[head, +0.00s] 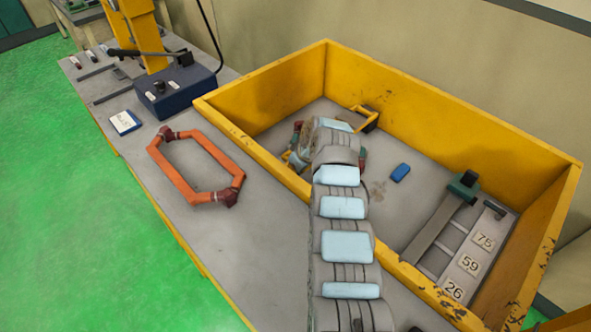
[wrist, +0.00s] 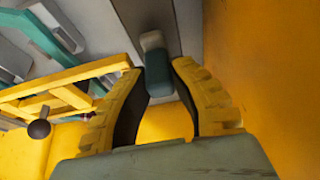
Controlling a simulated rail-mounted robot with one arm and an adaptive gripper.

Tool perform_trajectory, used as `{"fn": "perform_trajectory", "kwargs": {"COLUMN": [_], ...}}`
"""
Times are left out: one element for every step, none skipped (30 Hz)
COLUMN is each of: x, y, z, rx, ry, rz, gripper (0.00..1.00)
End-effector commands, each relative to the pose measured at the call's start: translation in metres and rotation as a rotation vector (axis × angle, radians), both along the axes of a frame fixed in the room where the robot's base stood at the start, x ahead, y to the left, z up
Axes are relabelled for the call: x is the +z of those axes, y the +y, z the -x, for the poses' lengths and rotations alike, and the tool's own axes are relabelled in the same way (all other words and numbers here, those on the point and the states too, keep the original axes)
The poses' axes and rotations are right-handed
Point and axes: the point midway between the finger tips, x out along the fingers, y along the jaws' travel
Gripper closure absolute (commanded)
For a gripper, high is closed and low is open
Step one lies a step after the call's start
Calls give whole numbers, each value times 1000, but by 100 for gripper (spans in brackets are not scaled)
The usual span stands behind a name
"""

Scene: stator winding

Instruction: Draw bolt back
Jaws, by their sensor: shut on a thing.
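My gripper (wrist: 158,72) has its curved yellow fingers closed on a small teal block (wrist: 157,75) with a pale top, in front of a grey strip in the wrist view. I cannot tell whether this block is part of the bolt. In the head view my arm reaches into the yellow-walled box (head: 440,110) and hides most of the gripper and what it holds.
Left of the box are an orange coil (head: 190,188), a card (head: 125,122) and a dark blue unit (head: 177,92). The box walls stand close around my arm.

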Motion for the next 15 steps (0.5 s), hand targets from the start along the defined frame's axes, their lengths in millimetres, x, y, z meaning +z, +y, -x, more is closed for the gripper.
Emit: {"fn": "perform_trajectory", "kwargs": {"x": [-2, -2, -2, -2, -2, -2, -2, -1, -1, -1, -1, -2, -2, -2, -2], "y": [-2, -3, -4, -5, -6, -8, -9, -11, -13, -14, -16, -17, -19, -20, -22], "z": [2, 3, 4, 5, 6, 8, 9, 10, 11, 12, 14, 17, 18, 20, 22], "rx": [-1, -1, -1, -1, 0, 0, 0, 0, 0, 0, 0, 1, 0, 1, 0], "ry": [3, 4, 5, 5, 6, 5, 4, 2, 1, 1, 2, 5, 5, 6, 6], "rz": [1, 0, 0, 0, 0, -1, -1, -1, 0, 0, 1, 1, 0, 0, 0], "gripper": [100, 100, 100, 100, 100, 100, 100, 100, 100, 100, 100, 100, 100, 100, 100]}}
